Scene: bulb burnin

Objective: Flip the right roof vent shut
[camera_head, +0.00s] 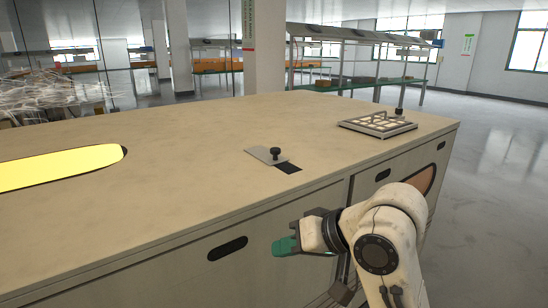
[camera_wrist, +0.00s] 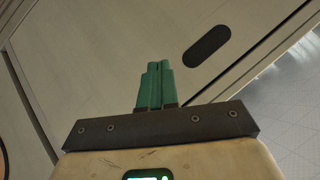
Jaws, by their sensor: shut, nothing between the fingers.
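A small grey plate (camera_head: 262,154) with a black knob (camera_head: 276,153) lies on the beige cabinet top (camera_head: 190,150), beside a dark opening (camera_head: 289,168) that is partly uncovered. Farther right, a grey framed grid (camera_head: 378,124) lies on the top near its right edge. I cannot tell for sure which of these is the right roof vent. My gripper (camera_head: 284,246) has teal fingers and is in front of the cabinet, below the top edge and apart from both. In the wrist view its fingers (camera_wrist: 157,68) are together and empty, facing the cabinet front.
A glowing yellow oblong window (camera_head: 60,167) is set into the top at left. The cabinet front has dark oval slots (camera_head: 228,248); one shows in the wrist view (camera_wrist: 208,47). A small black knob (camera_head: 399,111) stands by the far right corner. Open floor (camera_head: 490,150) lies at right.

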